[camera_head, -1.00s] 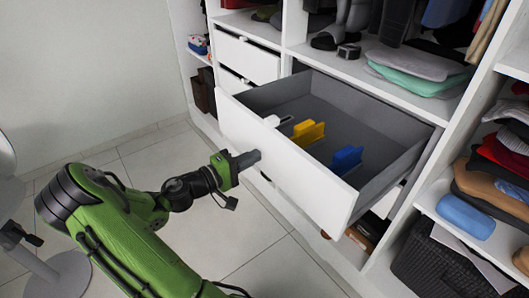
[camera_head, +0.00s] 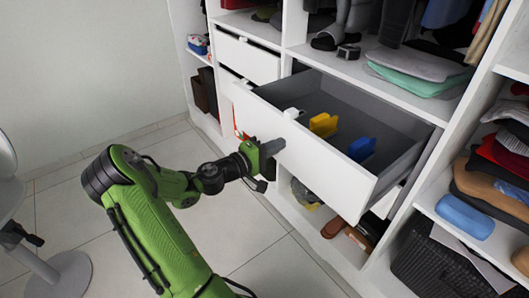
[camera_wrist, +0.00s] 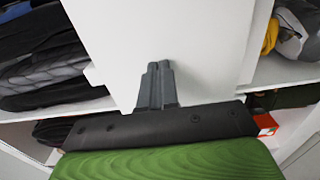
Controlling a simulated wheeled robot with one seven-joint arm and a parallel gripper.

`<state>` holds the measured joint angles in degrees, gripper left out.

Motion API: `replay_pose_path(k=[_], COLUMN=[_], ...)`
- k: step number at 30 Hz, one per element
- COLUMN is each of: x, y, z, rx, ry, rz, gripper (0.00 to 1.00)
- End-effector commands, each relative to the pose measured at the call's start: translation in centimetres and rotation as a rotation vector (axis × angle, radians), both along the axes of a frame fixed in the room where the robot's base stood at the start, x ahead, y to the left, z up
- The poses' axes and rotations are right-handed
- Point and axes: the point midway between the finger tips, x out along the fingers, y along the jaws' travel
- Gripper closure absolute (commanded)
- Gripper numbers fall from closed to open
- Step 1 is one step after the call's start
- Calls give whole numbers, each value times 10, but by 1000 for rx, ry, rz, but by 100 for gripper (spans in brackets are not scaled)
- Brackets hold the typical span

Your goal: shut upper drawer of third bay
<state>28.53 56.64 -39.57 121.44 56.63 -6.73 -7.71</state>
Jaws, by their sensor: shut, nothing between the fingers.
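The upper drawer is white-fronted with a grey inside, and its front (camera_head: 315,160) sticks out from the wardrobe, partly open. A yellow item (camera_head: 323,125) and a blue item (camera_head: 361,149) lie inside it. A small white handle (camera_head: 291,113) sits at the top edge of the front. My gripper (camera_head: 279,145) is shut and empty, with its fingertips at the outer face of the front, below the handle. In the wrist view, my gripper's fingers (camera_wrist: 159,68) are together against the white drawer front (camera_wrist: 150,28); exact contact is hard to tell.
Shoes (camera_head: 334,227) and a bag sit below the open drawer. A black basket (camera_head: 428,268) and folded clothes are at right. A grey chair (camera_head: 55,275) stands at left on the clear tiled floor.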

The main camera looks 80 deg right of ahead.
Motion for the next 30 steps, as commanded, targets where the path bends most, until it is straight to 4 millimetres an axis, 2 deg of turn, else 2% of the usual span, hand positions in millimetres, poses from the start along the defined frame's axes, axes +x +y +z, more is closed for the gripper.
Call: replay_pose_path(k=[30], x=[-68], y=[-77], z=[1], rx=[-1], ry=[1], rz=[-2], gripper=[100])
